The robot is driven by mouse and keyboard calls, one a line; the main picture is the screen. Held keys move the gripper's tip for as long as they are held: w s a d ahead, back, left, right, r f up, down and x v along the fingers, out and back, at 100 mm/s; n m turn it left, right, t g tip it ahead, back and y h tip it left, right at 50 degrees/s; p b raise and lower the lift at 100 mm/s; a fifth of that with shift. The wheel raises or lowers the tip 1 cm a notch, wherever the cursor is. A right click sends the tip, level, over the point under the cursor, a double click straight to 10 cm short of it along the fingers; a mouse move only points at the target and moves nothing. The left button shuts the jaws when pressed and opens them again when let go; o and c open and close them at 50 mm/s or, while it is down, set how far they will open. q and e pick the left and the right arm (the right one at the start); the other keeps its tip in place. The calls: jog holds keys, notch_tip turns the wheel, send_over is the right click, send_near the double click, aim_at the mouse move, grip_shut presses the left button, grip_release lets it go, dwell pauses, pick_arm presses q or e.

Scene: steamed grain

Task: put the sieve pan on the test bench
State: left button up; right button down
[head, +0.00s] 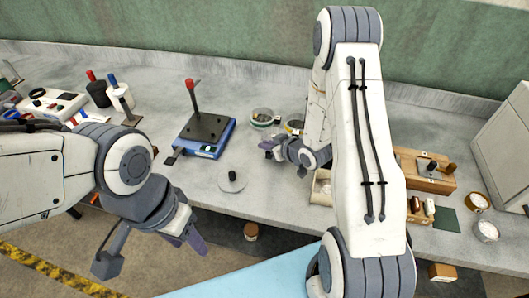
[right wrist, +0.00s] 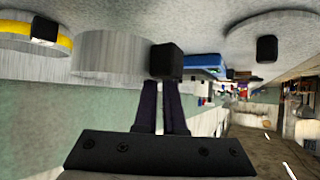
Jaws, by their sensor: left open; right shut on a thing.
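The sieve pan is most likely the round grey-walled pan (head: 262,118) at the middle of the bench (head: 255,83). In the right wrist view the pan (right wrist: 112,57) shows a smooth grey wall and a black block-shaped grip. My right gripper (head: 268,147) is in front of the pan, and its dark fingers (right wrist: 162,88) are shut on that black grip. I cannot tell whether the pan touches the bench or hangs just above it. My left gripper (head: 150,254) is open and empty, off the bench's front edge at the lower left.
A yellow-rimmed round dish (head: 294,126) stands close beside the pan. A blue scale (head: 205,136) and a flat disc with a black knob (head: 232,180) are to the left. A wooden block holder (head: 425,168) stands to the right. Bench left of the disc is fairly clear.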

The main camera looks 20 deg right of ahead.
jog(key=shift+a+f, duration=0.15)
jog(key=shift+a, duration=0.1)
notch_tip(320, 180, down, 3)
jog(key=shift+p, duration=0.4)
jog(key=shift+w+f, duration=0.1)
jog(key=shift+f, duration=0.35)
jog(key=shift+f, duration=0.1)
jog(key=c, duration=1)
grip_release()
